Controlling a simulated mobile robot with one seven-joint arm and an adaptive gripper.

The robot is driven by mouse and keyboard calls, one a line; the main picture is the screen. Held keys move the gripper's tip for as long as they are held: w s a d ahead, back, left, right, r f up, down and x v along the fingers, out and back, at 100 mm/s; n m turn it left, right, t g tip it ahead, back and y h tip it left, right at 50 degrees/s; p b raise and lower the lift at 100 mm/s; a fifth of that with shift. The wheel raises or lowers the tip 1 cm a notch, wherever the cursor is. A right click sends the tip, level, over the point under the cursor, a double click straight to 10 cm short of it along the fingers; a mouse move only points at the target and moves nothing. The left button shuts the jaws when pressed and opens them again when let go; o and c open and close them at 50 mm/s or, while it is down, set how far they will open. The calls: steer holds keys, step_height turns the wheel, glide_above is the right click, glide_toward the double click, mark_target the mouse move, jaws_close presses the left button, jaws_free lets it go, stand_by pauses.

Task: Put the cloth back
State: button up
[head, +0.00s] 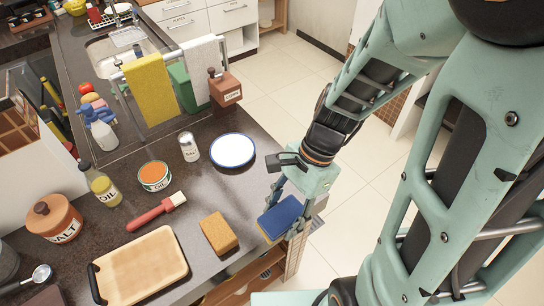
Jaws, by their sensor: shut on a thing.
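My gripper (291,203) is at the right edge of the dark counter, pointing down. It is shut on a flat blue pad (281,216), which may be a folded cloth; I cannot tell for sure. The pad lies at or just above the counter's edge, and the fingers partly hide it. A yellow cloth (150,88) and a white cloth (201,70) hang side by side over a metal rail near the sink.
A brown sponge (219,233), a white plate with a blue rim (233,150), a salt shaker (189,147), a red-handled brush (157,212) and a cutting board (140,265) lie near my gripper. Floor is open to the right.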

steer(key=w+f+b, duration=0.1)
steer(key=w+f, duration=0.2)
steer(key=w, duration=0.1)
steer(key=w+f+b, duration=0.2)
steer(key=w, duration=0.2)
steer(key=w+a+f+b, duration=0.1)
steer(key=w+f, duration=0.2)
steer(key=w, duration=0.1)
steer(key=shift+a+f, duration=0.1)
steer(key=shift+f, duration=0.25)
steer(key=shift+w+f+b, duration=0.1)
steer(key=shift+f+b, duration=0.1)
steer(key=shift+b, duration=0.2)
steer(key=shift+w+f+b, duration=0.2)
steer(key=shift+f+b, duration=1.1)
steer(key=shift+f, duration=0.35)
steer(key=shift+f, duration=0.25)
steer(key=o, duration=1)
steer(key=shift+o, duration=0.2)
steer(key=shift+r, duration=0.1)
